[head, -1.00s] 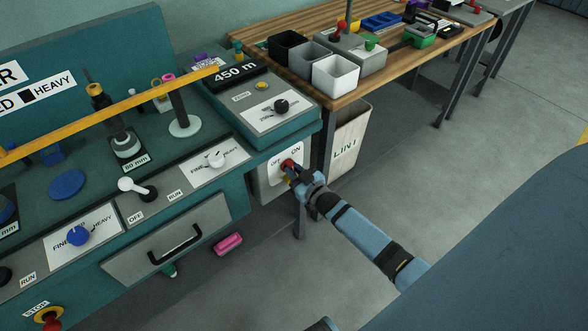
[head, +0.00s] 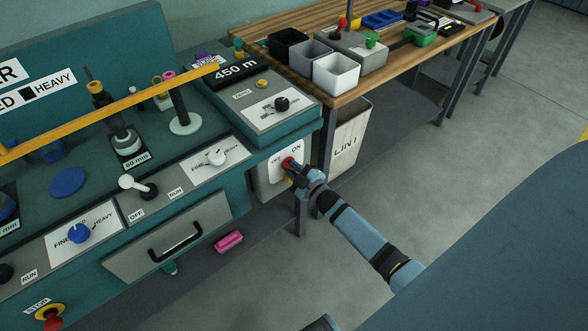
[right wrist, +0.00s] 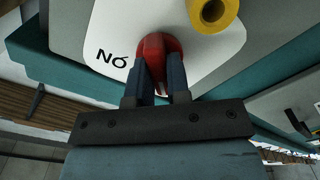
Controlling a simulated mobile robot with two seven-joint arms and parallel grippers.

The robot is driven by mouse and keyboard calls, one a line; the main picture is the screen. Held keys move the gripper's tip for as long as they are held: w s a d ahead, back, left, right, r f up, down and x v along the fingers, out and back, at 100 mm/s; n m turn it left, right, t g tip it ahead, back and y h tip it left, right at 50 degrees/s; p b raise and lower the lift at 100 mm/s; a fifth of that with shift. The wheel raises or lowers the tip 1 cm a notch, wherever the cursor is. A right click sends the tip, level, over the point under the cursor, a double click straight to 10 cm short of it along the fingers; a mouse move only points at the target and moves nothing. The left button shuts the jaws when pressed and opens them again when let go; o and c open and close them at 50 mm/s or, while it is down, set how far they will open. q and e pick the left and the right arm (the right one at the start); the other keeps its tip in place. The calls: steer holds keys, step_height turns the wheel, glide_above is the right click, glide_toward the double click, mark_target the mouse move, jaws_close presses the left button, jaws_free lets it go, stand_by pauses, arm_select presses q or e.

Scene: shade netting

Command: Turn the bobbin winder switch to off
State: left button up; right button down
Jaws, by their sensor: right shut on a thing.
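A red switch knob (head: 287,162) sits on a white plate (head: 277,171) marked OFF and ON, on the front of the teal machine at its right end. My right gripper (head: 291,168) reaches it from the lower right and is shut on the knob. In the right wrist view, the two dark fingers (right wrist: 160,72) stand on either side of the red knob (right wrist: 157,47), with the ON label to its left. The fingers hide part of the knob, so its exact angle is unclear. My left gripper is not in view.
A yellow cylinder (right wrist: 213,10) is close beside the knob. The white OFF/RUN lever (head: 135,186) and a drawer (head: 170,237) lie to the left. A wooden bench (head: 375,65) with bins and a LINT container (head: 347,140) stand to the right.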

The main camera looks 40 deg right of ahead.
stand_by(0.4)
steer(key=c, duration=1.1)
jaws_free()
steer(key=s, duration=0.9)
steer(key=s+d+p, duration=0.1)
steer(key=s, duration=0.4)
